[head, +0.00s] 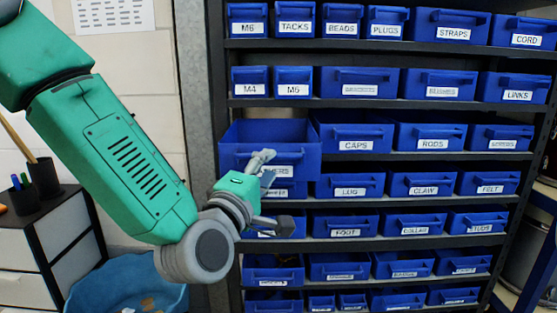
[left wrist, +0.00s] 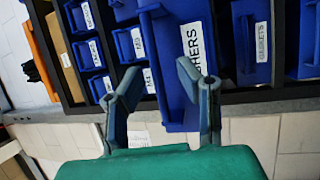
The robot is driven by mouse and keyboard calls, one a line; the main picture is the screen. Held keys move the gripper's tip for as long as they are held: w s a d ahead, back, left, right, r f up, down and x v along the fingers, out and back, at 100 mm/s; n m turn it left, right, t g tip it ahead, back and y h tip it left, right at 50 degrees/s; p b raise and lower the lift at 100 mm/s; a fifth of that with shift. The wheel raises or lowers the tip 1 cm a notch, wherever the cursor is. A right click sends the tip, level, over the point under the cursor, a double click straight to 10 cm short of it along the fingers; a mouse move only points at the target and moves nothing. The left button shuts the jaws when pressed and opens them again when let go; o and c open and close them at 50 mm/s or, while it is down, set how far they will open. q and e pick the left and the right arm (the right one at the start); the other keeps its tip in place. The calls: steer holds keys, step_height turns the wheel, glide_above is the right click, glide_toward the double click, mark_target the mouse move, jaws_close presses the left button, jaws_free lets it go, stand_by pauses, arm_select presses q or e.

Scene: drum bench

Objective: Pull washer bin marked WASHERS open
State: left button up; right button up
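The blue washer bin (head: 235,138) is in the left column of the middle shelf row. It sticks out further than the bins beside it, with its open top showing. Its label is partly hidden by my gripper in the head view. The left wrist view shows the bin front (left wrist: 178,25) with "HERS" readable. My left gripper (head: 271,190) is at the bin's lower front. In the left wrist view my gripper (left wrist: 158,75) has its fingers spread apart, with the bin's handle ledge between them in the picture; contact is unclear. My right gripper is not in view.
Closed blue bins, such as CAPS (head: 356,134) and LUG (head: 349,184), fill the rack around it. A white drawer cabinet (head: 40,235) with pen cups and a blue tub (head: 125,285) stand at the lower left.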

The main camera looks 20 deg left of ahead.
arm_select(q)
steer(key=s+a+f+m+g+b, duration=0.1)
steer(key=s+f+m+g+b, duration=0.35)
steer(key=f, duration=1.35)
steer(key=s+a+f+m+g+b, duration=0.1)
steer(key=s+f+m+g, duration=0.5)
steer(key=f, duration=1.1)
steer(key=s+a+f+m+g+y+b, duration=0.1)
steer(key=s+a+f+g, duration=0.3)
steer(key=s+f, duration=0.6)
steer(key=s+a+f+m+g+y+b, duration=0.1)
steer(key=s+a+f+m+g, duration=0.3)
steer(key=s+f, duration=0.6)
steer(key=shift+s+a+f+m+g+y+b, duration=0.35)
steer(key=shift+s+b, duration=0.5)
steer(key=shift+s, duration=0.95)
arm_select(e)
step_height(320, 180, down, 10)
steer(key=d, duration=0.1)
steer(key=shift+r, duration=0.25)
